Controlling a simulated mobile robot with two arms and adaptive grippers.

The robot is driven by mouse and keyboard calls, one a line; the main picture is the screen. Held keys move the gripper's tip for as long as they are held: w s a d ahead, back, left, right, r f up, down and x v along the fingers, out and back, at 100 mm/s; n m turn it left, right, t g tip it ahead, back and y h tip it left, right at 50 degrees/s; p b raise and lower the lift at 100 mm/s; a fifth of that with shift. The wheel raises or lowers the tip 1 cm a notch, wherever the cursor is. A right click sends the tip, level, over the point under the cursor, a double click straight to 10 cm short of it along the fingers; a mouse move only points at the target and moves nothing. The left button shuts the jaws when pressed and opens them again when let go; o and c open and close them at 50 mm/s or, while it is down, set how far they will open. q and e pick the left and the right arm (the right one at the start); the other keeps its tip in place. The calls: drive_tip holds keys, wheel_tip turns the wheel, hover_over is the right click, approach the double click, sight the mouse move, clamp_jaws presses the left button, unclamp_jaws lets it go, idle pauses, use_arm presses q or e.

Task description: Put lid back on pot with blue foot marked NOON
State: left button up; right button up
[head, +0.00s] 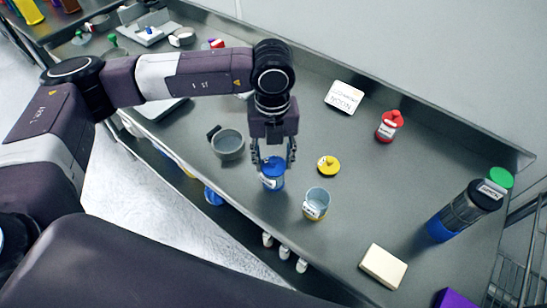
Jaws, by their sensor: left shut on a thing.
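My left gripper (273,158) points down at a small pot (272,184) with a blue lid and a white label whose words are too small to read. The gripper is shut on the blue lid (272,165) at the pot's top. The lid appears to sit on the pot, but the fingers hide part of the contact. An open pot (317,200) with a yellow foot and a label stands just to the right. A yellow lid (328,165) lies flat behind it. A red-lidded pot (389,126) stands farther back. My right gripper is not in view.
A card (344,97) reading NOON lies at the back. A grey pan (227,143) is left of the gripper. A tall dark container with a blue bottom (441,229) and a green lid (499,178) stand right. A cream block (383,266) lies near the front edge.

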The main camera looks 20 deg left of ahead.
use_arm(q)
drive_tip(key=shift+b, duration=0.4)
idle(0.4)
drive_tip(key=o, duration=0.9)
drive_tip(key=shift+c, duration=0.2)
drive_tip(key=shift+o, duration=0.6)
drive_tip(key=o, duration=0.4)
drive_tip(key=shift+c, duration=0.2)
drive_tip(key=shift+r, duration=0.1)
drive_tip(key=shift+r+p, duration=1.55)
drive_tip(key=shift+r, duration=1.85)
